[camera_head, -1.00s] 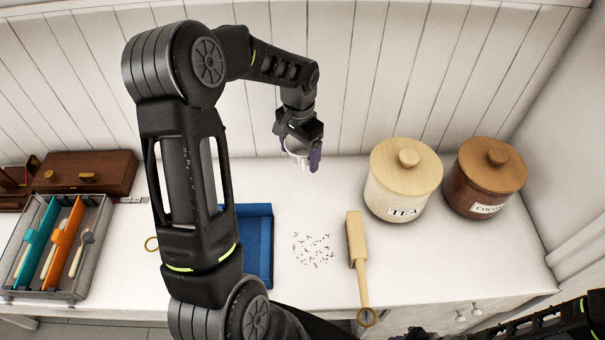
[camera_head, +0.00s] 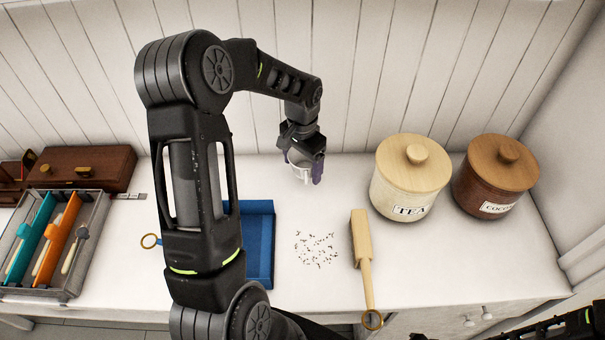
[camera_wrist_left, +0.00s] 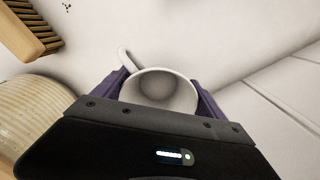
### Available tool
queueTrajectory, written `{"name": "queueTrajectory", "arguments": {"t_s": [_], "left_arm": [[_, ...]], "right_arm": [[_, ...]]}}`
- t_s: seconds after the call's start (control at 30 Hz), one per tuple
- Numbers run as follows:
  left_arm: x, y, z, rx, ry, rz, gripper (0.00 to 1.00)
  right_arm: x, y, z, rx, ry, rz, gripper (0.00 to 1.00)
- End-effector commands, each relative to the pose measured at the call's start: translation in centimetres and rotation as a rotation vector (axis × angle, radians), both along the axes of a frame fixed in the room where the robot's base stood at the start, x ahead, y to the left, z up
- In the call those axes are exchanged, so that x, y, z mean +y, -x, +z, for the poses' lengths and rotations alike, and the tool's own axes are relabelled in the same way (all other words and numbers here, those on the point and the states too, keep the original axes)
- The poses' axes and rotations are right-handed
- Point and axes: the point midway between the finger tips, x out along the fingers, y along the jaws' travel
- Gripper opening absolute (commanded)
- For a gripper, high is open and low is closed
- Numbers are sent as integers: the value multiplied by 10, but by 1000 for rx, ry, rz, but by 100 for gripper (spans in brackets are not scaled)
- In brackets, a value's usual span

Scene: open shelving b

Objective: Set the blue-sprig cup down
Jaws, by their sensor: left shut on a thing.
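The cup (camera_head: 300,166) is white and sits between the purple fingers of my left gripper (camera_head: 304,170), near the back of the white counter. My left gripper is shut on the cup. In the left wrist view the cup (camera_wrist_left: 165,90) shows its open mouth, with its handle pointing up and left, and a finger on each side. The blue sprig cannot be made out. I cannot tell whether the cup's base touches the counter (camera_head: 330,195). My right gripper is not clearly in view; only dark parts of my arm show at the bottom right.
A tea canister (camera_head: 411,180) and a cocoa canister (camera_head: 497,178) stand right of the cup. A wooden brush (camera_head: 361,240) lies in front, beside scattered dark bits (camera_head: 316,248). A blue dustpan (camera_head: 259,245) and a grey cutlery tray (camera_head: 85,262) are left. The counter around the cup is clear.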

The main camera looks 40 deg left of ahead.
Motion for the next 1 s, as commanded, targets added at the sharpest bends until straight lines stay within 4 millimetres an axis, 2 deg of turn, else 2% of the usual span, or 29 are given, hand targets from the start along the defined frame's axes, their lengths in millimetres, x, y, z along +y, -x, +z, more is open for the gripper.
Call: {"name": "queueTrajectory", "arguments": {"t_s": [0.2, 0.67, 0.7, 0.9, 1.0], "left_arm": [[0, 0, -34, 1, 0, 0, 34], [0, 0, -40, 0, 0, 0, 34], [0, 0, -39, 0, 0, 0, 84], [0, 0, -39, 1, 0, 0, 100], [0, 0, -39, 1, 0, 0, 100]], "right_arm": [[1, -2, -22, -7, -5, 2, 36], [1, -3, -24, -10, -7, 3, 36], [1, -3, -23, -10, -7, 3, 36], [1, -3, -23, -10, -7, 3, 36], [1, -3, -23, -9, -7, 2, 36]]}}
